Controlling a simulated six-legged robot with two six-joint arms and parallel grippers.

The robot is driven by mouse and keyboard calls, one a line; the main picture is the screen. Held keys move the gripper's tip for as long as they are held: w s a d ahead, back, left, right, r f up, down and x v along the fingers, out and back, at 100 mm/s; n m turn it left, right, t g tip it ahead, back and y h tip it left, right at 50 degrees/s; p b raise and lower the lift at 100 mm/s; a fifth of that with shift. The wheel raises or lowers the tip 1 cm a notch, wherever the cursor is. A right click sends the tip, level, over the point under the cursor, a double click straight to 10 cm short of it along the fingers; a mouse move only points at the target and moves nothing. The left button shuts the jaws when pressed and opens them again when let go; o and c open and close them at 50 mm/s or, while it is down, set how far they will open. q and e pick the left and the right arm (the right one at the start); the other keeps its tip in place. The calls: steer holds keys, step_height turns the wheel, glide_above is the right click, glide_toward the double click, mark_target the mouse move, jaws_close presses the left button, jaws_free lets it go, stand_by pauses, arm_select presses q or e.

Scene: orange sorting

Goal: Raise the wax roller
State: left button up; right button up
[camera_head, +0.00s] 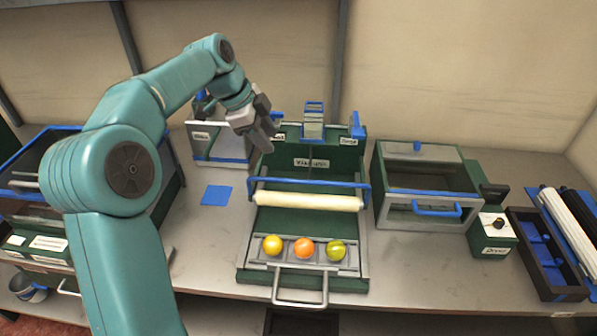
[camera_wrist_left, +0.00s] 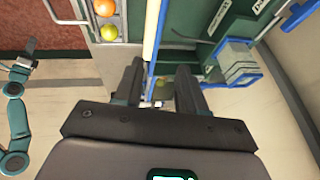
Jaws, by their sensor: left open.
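The wax roller is a long cream cylinder (camera_head: 307,201) lying across the green waxing unit (camera_head: 350,160), with a blue bar (camera_head: 325,184) running just behind and above it. In the left wrist view the roller (camera_wrist_left: 152,30) stands upright in the picture beside the blue bar. My left gripper (camera_head: 268,132) is open and empty, above the unit's back left part, behind and above the bar. In the left wrist view its two dark fingers (camera_wrist_left: 160,82) lie either side of the roller's and bar's near end, apparently above them. What seems my right gripper (camera_wrist_left: 22,58) is small at the left edge.
A yellow fruit (camera_head: 272,245), an orange (camera_head: 303,248) and a green fruit (camera_head: 336,250) sit in the front tray. A glass-topped box (camera_head: 430,180) stands to the right, a white-fronted bin (camera_head: 215,145) behind left. A blue square (camera_head: 216,195) lies on the bare bench.

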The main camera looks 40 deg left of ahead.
mark_target(299, 180)
arm_select(q)
steer(key=p+x, duration=0.2)
steer(key=x, duration=1.3)
steer(key=shift+d, duration=0.15)
steer(key=shift+w+f, duration=0.1)
steer(key=shift+f, duration=0.15)
steer(key=shift+d, duration=0.1)
jaws_close()
